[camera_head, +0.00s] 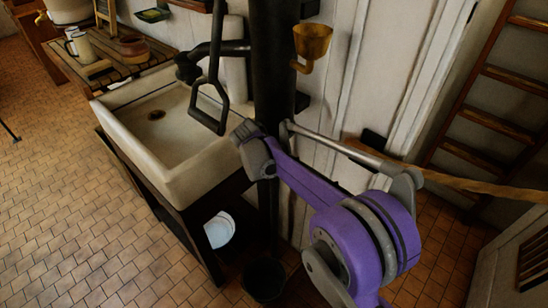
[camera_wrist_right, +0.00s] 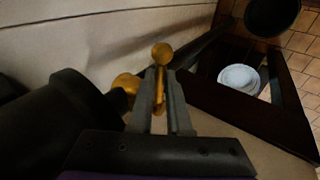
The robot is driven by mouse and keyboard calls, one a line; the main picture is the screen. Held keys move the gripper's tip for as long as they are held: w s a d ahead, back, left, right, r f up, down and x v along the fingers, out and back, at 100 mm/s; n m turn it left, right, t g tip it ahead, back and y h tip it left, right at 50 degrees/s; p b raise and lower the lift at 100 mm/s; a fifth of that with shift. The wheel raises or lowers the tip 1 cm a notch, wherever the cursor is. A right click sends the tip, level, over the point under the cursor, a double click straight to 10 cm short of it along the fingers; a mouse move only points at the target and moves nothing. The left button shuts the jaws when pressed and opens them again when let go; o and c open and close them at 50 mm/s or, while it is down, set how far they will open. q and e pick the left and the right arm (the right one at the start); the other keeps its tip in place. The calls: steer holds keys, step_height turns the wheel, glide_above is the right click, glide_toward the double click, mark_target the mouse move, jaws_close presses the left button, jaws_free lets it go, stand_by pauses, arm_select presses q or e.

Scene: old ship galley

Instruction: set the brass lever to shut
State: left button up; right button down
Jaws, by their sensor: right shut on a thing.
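The brass lever (camera_wrist_right: 161,54) shows in the right wrist view as a thin stem with a round ball at its end. My right gripper (camera_wrist_right: 165,92) is shut on its stem, with the ball standing out just past the fingertips. A second rounded brass part (camera_wrist_right: 126,86) sits at the left, beside a thick dark pipe (camera_wrist_right: 60,120). In the head view my purple right arm reaches in from the right to the black column beside the sink, and the lever is hidden there. The lever's marked position cannot be read. My left gripper is not in view.
A pale sink (camera_head: 150,130) on a dark stand is left of the black column (camera_head: 274,70). A black handle with a loop (camera_head: 209,107) hangs over it. A brass funnel (camera_head: 312,42) is on the column's right. A dark bucket (camera_head: 264,279) stands below; a ladder (camera_head: 490,120) is right.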

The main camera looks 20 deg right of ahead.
steer(key=shift+w+a+r, duration=0.1)
steer(key=shift+w+r, duration=0.05)
steer(key=shift+r, duration=0.05)
stand_by(0.5)
steer(key=c, duration=1.2)
jaws_free()
steer(key=shift+o, duration=0.2)
steer(key=shift+a+g, duration=0.1)
steer(key=shift+g, duration=0.2)
